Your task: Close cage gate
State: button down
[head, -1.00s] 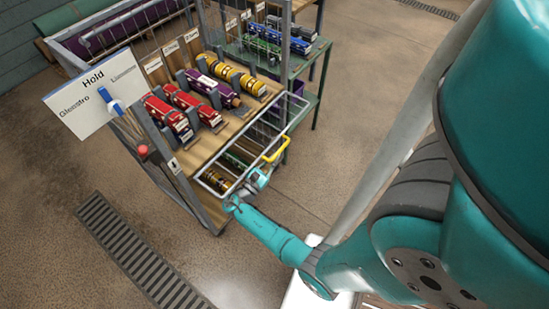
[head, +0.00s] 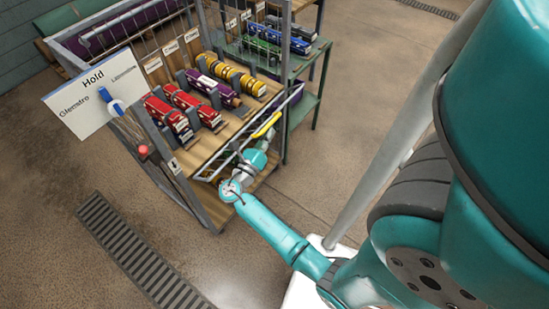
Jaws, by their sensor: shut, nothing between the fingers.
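The cage gate is a light wire frame (head: 215,160) at the lower front of the rack, with a yellow handle (head: 267,124) near its right end. It appears narrow, almost edge-on, below the edge of the wooden shelf. My gripper (head: 238,152) is shut and empty, close to the gate's front side and left of the handle. It is small and partly hidden by my wrist, so I cannot tell whether it touches the gate.
Red, purple and yellow rolls lie on the wooden shelf (head: 211,147). A white sign (head: 92,92) and grey post stand at left. A green table (head: 300,70) with blue and green items is behind right. A floor drain (head: 130,250) crosses clear floor.

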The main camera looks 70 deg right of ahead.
aim_at(252, 129)
jog(key=w+r+n, duration=0.1)
jog(key=n, duration=0.1)
jog(key=w+r+n+t, duration=0.1)
jog(key=w+r+n, duration=0.1)
jog(key=w+d+r+n, duration=0.1)
jog(key=w+r, duration=0.1)
jog(key=shift+d+n+t+y, duration=0.1)
jog(key=shift+n+t+y, duration=0.2)
jog(key=shift+n, duration=0.1)
jog(key=shift+w+d+r+n, duration=0.15)
jog(key=shift+w+r+n, duration=0.1)
jog(key=shift+w+n, duration=0.3)
jog(key=shift+w+d+r+n, duration=0.1)
jog(key=shift+w+r+n, duration=0.15)
jog(key=shift+w+n, duration=0.25)
